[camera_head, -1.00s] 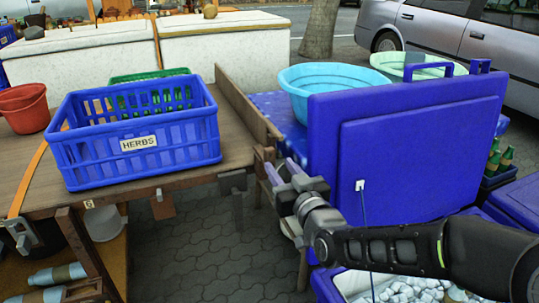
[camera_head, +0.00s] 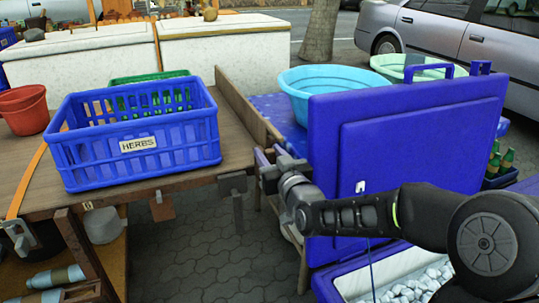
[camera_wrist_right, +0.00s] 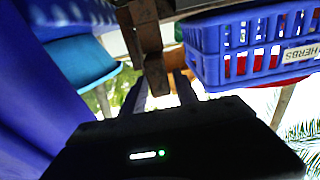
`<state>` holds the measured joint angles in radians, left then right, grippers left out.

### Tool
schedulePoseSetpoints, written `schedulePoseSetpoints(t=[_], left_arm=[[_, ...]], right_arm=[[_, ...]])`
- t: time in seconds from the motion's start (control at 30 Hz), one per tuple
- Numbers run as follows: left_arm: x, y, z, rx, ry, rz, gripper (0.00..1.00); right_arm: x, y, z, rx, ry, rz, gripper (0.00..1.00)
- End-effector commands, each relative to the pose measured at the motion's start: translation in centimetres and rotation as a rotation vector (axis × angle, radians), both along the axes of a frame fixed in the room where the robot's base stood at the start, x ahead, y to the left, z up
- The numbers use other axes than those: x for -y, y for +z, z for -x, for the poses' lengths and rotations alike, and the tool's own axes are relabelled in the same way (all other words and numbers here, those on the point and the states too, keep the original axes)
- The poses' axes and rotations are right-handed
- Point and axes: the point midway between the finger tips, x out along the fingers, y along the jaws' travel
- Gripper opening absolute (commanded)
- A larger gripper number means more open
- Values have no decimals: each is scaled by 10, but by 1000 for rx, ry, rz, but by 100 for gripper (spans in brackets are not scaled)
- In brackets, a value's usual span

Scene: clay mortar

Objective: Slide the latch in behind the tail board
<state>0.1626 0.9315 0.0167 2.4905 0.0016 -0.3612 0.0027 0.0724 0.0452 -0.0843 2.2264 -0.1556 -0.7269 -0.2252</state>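The tail board (camera_head: 245,108) is a long wooden board standing on edge along the right side of the table. Its near end is by my right gripper (camera_head: 268,160), and the latch cannot be clearly told apart there in the head view. In the right wrist view, a brown wooden piece (camera_wrist_right: 156,76), perhaps the latch, hangs below a wooden beam (camera_wrist_right: 144,12). It lies between the two fingers of my right gripper (camera_wrist_right: 160,92), with gaps seeming to show at its sides. The fingers look apart. My left gripper is not in view.
A blue crate labelled HERBS (camera_head: 190,146) stands on the table (camera_head: 150,182). A large upright blue lid (camera_head: 410,150) is close to the right of my gripper, above a cool box with ice (camera_head: 415,285). A light-blue tub (camera_head: 300,85) stands behind the lid.

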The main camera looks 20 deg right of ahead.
Motion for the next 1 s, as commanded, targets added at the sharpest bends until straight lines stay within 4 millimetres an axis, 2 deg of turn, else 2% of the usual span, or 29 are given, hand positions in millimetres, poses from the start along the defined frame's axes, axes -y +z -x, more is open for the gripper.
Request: schedulePoseSetpoints(t=[0.07, 0.5, 1.0], left_arm=[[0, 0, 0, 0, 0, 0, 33], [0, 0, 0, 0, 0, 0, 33], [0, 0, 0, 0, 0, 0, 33]], right_arm=[[0, 0, 0, 0, 0, 0, 34], [0, 0, 0, 0, 0, 0, 0], [0, 0, 0, -1, 0, 0, 0]])
